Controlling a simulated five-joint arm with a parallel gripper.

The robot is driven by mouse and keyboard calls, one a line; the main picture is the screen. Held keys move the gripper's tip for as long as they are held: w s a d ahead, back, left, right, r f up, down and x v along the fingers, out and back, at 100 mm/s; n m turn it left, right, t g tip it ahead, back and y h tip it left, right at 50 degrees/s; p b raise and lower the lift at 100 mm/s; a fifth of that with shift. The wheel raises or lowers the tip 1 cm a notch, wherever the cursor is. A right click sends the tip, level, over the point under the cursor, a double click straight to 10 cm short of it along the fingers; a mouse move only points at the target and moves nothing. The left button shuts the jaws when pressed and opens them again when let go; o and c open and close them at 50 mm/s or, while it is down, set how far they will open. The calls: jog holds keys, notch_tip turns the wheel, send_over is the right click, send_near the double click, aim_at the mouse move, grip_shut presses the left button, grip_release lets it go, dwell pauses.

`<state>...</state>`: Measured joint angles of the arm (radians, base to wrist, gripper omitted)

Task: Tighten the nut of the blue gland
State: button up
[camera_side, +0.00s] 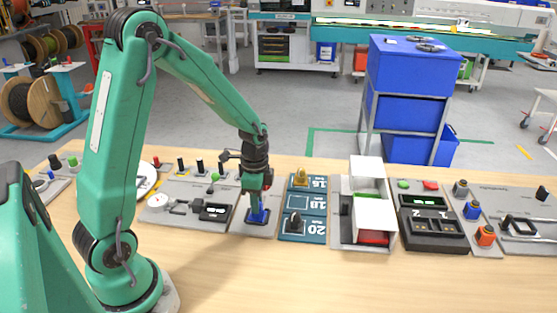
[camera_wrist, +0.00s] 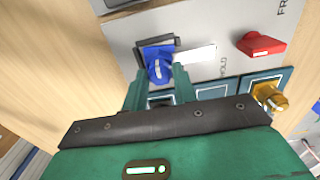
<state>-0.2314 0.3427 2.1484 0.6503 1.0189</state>
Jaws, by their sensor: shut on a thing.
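The fingers and the gland's own body hide the lower part, so I cannot tell the nut's exact position.
A red lever (camera_wrist: 262,46) is on the same panel, beside a HOLD label. A blue tray (camera_side: 303,238) with a brass and a dark gland lies to the right. White boxes (camera_side: 374,218) stand further right. Bare wooden table (camera_side: 330,285) lies in front.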

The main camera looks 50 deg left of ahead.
jog(key=shift+m, duration=0.3)
jog(key=m, duration=0.9)
jog(key=shift+m, duration=1.2)
jog(key=m, duration=0.7)
jog(key=shift+m, duration=0.4)
